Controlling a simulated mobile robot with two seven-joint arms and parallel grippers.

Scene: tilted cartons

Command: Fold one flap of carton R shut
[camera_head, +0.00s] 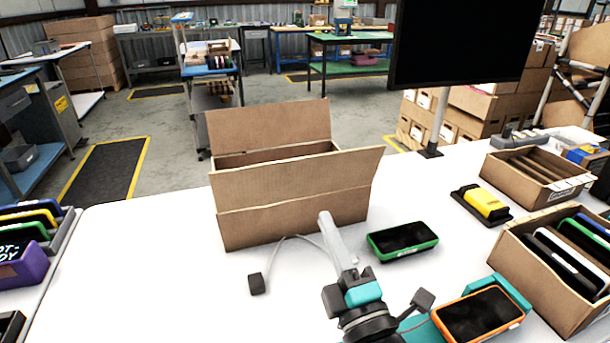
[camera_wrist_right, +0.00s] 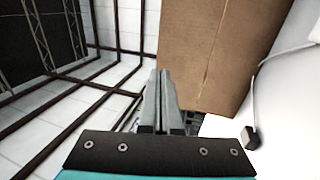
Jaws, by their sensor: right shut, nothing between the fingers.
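A brown cardboard carton (camera_head: 292,222) stands on the white table in the middle of the head view; I take it as carton R. Its far flap (camera_head: 268,126) stands up. Its near flap (camera_head: 300,180) is also raised, leaning a little toward me, and the opening shows between them. My right gripper (camera_head: 325,218) is shut and empty, with its fingertips in front of the carton's near wall; contact cannot be told. In the right wrist view the closed fingers (camera_wrist_right: 158,75) point past the brown cardboard (camera_wrist_right: 215,50). My left gripper is not in view.
A green-edged device (camera_head: 402,240) lies right of the carton, and an orange one (camera_head: 478,314) lies near my right arm. A yellow device (camera_head: 484,203), filled boxes (camera_head: 548,290) and a monitor (camera_head: 465,45) are on the right.

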